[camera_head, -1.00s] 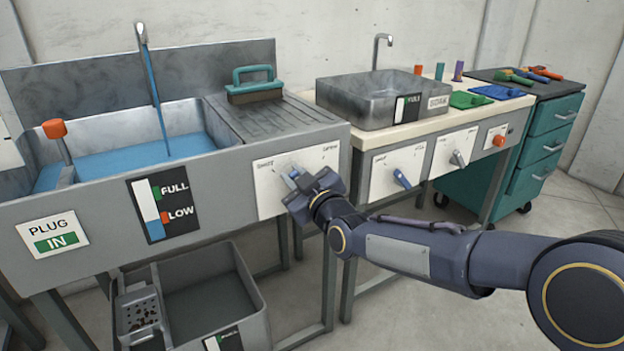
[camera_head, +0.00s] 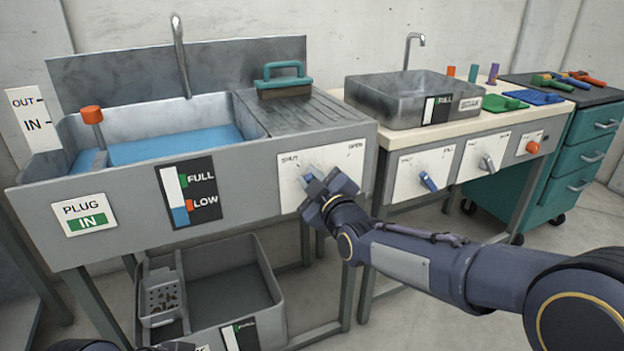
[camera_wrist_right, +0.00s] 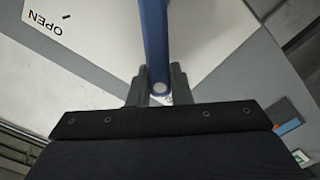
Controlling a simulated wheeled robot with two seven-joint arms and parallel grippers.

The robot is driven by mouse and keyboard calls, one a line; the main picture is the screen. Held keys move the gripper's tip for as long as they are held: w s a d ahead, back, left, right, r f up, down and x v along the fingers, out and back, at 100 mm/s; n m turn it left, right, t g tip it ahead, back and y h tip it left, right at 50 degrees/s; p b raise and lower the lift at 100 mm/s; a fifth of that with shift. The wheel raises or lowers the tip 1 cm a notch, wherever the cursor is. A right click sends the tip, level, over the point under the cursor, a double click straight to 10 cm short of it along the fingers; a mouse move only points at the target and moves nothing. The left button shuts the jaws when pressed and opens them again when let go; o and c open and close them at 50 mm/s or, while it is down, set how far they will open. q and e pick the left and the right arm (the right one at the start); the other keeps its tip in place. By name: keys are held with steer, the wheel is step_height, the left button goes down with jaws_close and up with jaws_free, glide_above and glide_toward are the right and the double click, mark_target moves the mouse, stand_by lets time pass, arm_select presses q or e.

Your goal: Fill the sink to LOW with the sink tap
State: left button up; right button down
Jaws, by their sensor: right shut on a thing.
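The sink (camera_head: 240,165) at left holds blue water (camera_head: 165,146). The sink tap (camera_head: 180,55) above it has no stream coming out. The level gauge (camera_head: 180,196) on the front shows blue at about the red LOW mark. My right gripper (camera_head: 318,188) is shut on the blue tap lever (camera_head: 309,181) on the white SHUT/OPEN plate, and the lever tip points toward SHUT. The right wrist view shows the lever (camera_wrist_right: 154,40) between the fingers (camera_wrist_right: 159,85). The plug sign (camera_head: 84,214) reads IN.
An orange-topped post (camera_head: 92,118) stands at the sink's left. A grey bin (camera_head: 232,285) lies below. To the right are a smaller basin (camera_head: 385,103), more levers (camera_head: 428,182) and a teal drawer cabinet (camera_head: 583,150). Floor at right is clear.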

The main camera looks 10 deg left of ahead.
steer(key=shift+f, duration=0.1)
steer(key=c, duration=1.3)
jaws_free()
steer(key=shift+p+v, duration=0.75)
steer(key=shift+v, duration=3.15)
